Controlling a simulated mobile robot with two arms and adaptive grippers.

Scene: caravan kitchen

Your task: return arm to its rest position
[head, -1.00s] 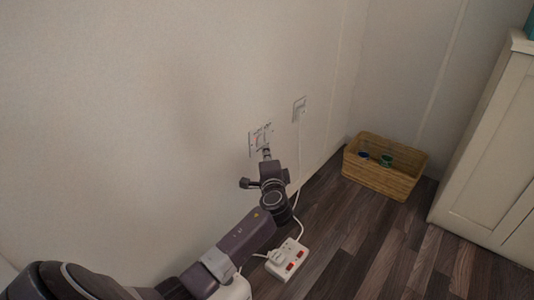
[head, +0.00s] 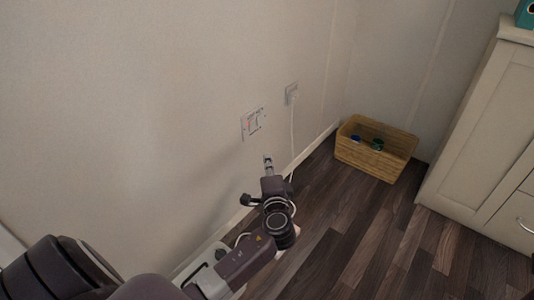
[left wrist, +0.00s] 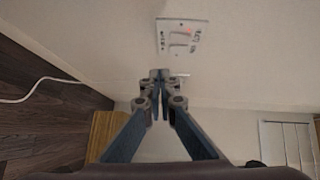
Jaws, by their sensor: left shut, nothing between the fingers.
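My left arm comes in from the lower left in the head view. Its gripper (head: 268,159) is shut and empty, clear of the wall and below the switch plate (head: 254,122). In the left wrist view the gripper's fingertips (left wrist: 159,75) are together with nothing between them. The switch plate (left wrist: 181,37) shows there just beyond the tips. My right gripper is in neither view.
A wall socket (head: 291,93) has a white cable running down from it. A power strip on the floor is mostly hidden by my arm. A wicker basket (head: 375,160) with small items stands in the corner. A cream cabinet (head: 480,135) stands at right. The wood floor between is free.

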